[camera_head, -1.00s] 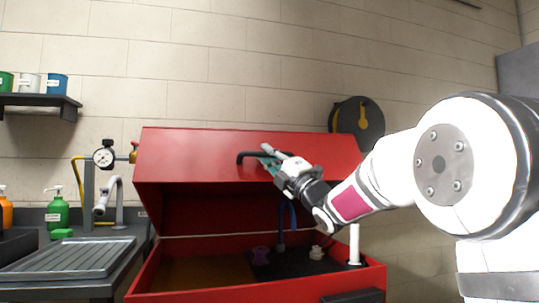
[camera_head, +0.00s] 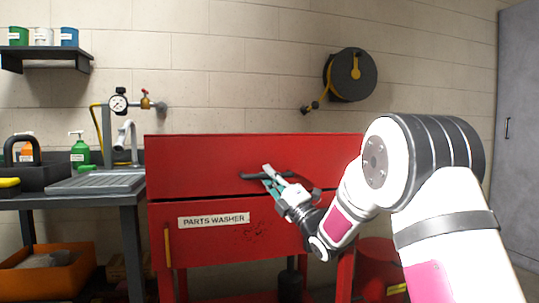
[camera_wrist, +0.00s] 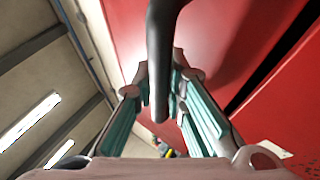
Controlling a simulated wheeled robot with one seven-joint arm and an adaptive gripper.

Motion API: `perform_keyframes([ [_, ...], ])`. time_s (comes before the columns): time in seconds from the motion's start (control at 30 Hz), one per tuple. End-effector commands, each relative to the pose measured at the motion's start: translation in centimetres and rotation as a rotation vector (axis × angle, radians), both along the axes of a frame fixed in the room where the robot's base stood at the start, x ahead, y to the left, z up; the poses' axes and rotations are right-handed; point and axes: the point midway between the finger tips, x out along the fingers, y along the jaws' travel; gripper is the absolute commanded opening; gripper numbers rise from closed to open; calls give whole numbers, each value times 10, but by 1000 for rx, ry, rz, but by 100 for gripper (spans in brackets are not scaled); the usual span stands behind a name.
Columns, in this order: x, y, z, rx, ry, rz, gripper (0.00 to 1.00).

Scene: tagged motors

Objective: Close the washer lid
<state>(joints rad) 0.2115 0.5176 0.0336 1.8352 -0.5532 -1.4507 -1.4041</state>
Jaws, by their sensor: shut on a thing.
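The red washer lid (camera_head: 195,163) is lowered onto or very near the red parts washer body (camera_head: 205,248), and the inside of the tub is hidden. In the wrist view, a dark line shows between the two red surfaces; I cannot tell whether it is a gap or a shadow. The black lid handle (camera_head: 251,177) is on the lid's front face. My gripper (camera_head: 268,180) is at the handle, its teal-padded fingers shut around the bar. The wrist view shows the bar (camera_wrist: 160,60) between the fingers (camera_wrist: 160,105).
A sink counter (camera_head: 95,183) with a gauge (camera_head: 118,103) and green bottle (camera_head: 80,152) stands to the left. An orange bin (camera_head: 48,270) is below it. A hose reel (camera_head: 352,75) hangs on the wall. A red drum (camera_head: 378,265) and grey cabinet (camera_head: 520,150) are to the right.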

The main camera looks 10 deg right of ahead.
Motion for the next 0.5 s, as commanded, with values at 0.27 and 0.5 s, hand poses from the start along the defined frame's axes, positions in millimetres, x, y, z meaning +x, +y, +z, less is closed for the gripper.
perform_keyframes([
  [0.27, -4, 1, -20, 1, -5, 4, 0],
  [0.5, -3, 1, -25, 0, 3, 6, 0],
])
